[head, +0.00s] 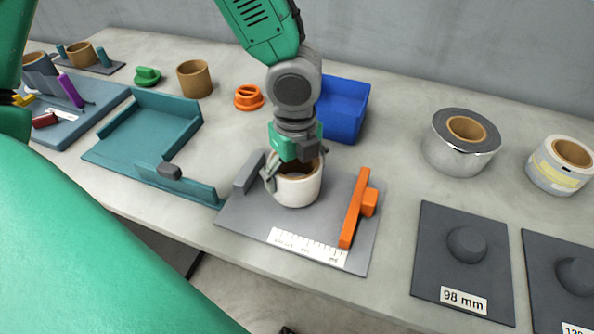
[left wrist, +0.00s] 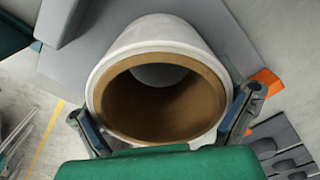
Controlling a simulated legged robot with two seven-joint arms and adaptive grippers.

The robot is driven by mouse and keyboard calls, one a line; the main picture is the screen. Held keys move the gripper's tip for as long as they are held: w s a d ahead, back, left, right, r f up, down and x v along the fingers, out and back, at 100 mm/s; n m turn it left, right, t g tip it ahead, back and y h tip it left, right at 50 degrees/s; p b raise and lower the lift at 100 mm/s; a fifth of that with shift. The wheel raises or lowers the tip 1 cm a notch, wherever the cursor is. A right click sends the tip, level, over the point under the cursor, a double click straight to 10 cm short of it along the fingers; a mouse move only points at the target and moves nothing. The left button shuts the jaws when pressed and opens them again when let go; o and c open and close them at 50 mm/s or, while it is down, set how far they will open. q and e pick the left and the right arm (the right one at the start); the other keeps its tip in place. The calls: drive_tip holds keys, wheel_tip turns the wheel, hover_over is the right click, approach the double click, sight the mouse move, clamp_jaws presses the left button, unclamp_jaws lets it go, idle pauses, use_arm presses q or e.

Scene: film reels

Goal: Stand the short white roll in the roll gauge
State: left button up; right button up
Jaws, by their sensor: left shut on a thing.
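The short white roll (head: 298,190) has a brown cardboard core and is upright over the grey plate of the roll gauge (head: 245,215). It is between the gauge's grey fixed block (head: 249,172) and its orange slider (head: 354,210), apart from the slider. I cannot tell whether its bottom touches the plate. My left gripper (head: 294,174) is shut on the roll from above. In the left wrist view, the white roll (left wrist: 205,62) shows its open core, with a finger on each side. My right gripper is not in view.
A teal tray (head: 140,150) is left of the gauge and a blue bin (head: 343,108) is behind it. A silver roll (head: 460,142), a pale roll (head: 562,166) and dark peg plates, one labelled 98 mm (head: 437,262), are at right. An orange part (head: 249,97) lies behind.

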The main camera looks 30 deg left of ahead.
use_arm(q)
drive_tip(key=shift+f, duration=0.5)
idle(0.6)
drive_tip(key=o, duration=1.1)
wheel_tip(320, 180, up, 11)
drive_tip(key=p, duration=1.1)
drive_tip(key=shift+p, duration=0.3)
drive_tip(key=shift+s+d, duration=0.1)
